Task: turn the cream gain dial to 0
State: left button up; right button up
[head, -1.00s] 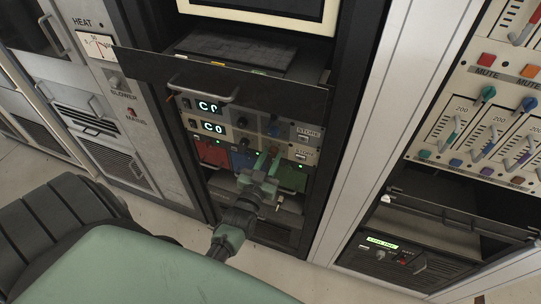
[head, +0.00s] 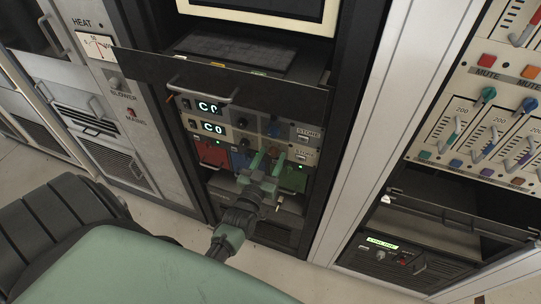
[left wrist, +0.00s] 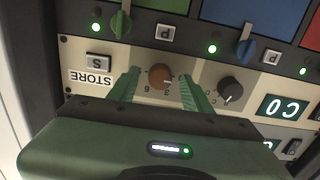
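The cream panel (left wrist: 75,52) carries an orange-brown dial (left wrist: 160,76) and a dark dial (left wrist: 230,90), beside a lit display (left wrist: 283,108) reading C0. I cannot tell which dial is labelled gain. In the head view the cream panel's display (head: 212,127) shows below another lit display. My left gripper (head: 266,160) is at this panel. In the left wrist view its green fingers (left wrist: 160,82) are open, one on each side of the orange-brown dial, with gaps visible. The dial's pointer position is not clear. My right gripper is not in view.
A similar unit with its own display (head: 209,106) sits directly above. Below are red, blue and green modules, including a red one (head: 210,152), with small knobs such as a green one (left wrist: 120,24). A drawer front (head: 225,88) juts out above. A fader rack (head: 480,125) stands at right.

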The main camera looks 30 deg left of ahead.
pick_arm(q)
jog(key=b+v, duration=0.1)
jog(key=v, duration=0.7)
jog(key=shift+w, duration=0.1)
dwell(0.4)
jog(key=s+d+f+m+g+h, duration=0.1)
jog(key=s+d+f+g+h, duration=0.2)
jog(key=f, duration=0.7)
jog(key=s+d+f+m+g, duration=0.1)
jog(key=s+d+f+g, duration=0.15)
jog(key=s+f, duration=0.45)
jog(key=s+d+f+m+g+h, duration=0.1)
jog(key=s+d+f+g+h, duration=0.2)
jog(key=f, duration=0.9)
jog(key=s+f+m+g, duration=0.1)
jog(key=s+f+g, duration=0.3)
jog(key=s, duration=0.8)
jog(key=s+a+f+m+g+y, duration=0.1)
jog(key=s+f+g, duration=0.3)
jog(key=s+f, duration=0.5)
jog(key=s, duration=0.2)
jog(key=shift+s+a+f+y, duration=0.2)
jog(key=shift+s+y, duration=0.1)
jog(key=shift+s, duration=0.1)
